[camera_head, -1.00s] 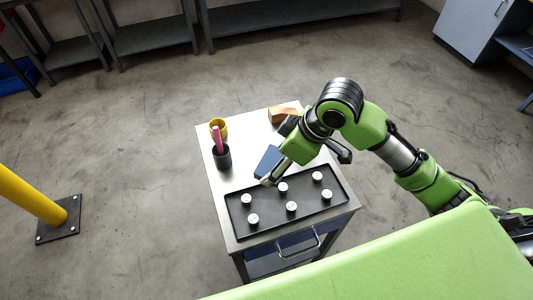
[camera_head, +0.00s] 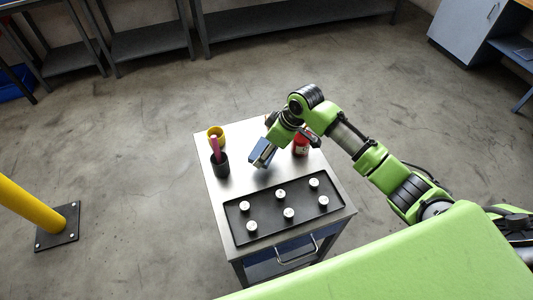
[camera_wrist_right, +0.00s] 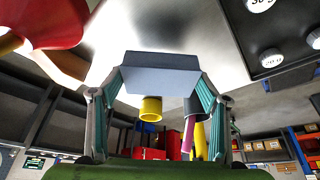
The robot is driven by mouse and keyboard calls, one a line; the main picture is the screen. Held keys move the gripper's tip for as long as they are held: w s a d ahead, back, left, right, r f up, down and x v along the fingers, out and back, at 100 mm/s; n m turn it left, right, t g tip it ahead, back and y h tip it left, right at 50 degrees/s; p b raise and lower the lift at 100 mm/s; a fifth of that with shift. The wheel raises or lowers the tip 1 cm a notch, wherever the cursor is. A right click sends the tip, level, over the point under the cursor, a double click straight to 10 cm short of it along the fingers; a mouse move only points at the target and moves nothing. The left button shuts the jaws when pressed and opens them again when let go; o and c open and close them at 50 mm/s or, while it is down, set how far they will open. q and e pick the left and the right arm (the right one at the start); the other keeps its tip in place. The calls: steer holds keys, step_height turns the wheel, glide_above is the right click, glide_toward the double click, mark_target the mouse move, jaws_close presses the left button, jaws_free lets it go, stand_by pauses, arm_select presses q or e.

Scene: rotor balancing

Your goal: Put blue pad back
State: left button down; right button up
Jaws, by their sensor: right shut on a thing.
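My right gripper (camera_head: 268,146) is shut on the blue pad (camera_head: 261,153) and holds it over the steel cart top (camera_head: 237,185), behind the black tray. In the right wrist view the pad (camera_wrist_right: 160,76) spans between the two fingers, its broad face pale blue-grey and its upper edge dark. The gap between pad and cart top is hard to judge. My left gripper is not in view.
The black tray (camera_head: 265,211) holds several white weights. A yellow cup (camera_head: 216,132) and a dark cup (camera_head: 219,166) with a pink item stand at the back left. A red jar (camera_head: 300,146) stands right of the gripper.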

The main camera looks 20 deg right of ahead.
steer(key=shift+w+f, duration=0.35)
steer(key=shift+f, duration=0.15)
step_height(320, 180, down, 2)
steer(key=shift+f+p, duration=0.15)
steer(key=shift+p, duration=0.5)
steer(key=shift+f, duration=0.2)
steer(key=o, duration=1)
steer(key=shift+f, duration=0.15)
steer(key=b+v, duration=0.1)
steer(key=v, duration=1.1)
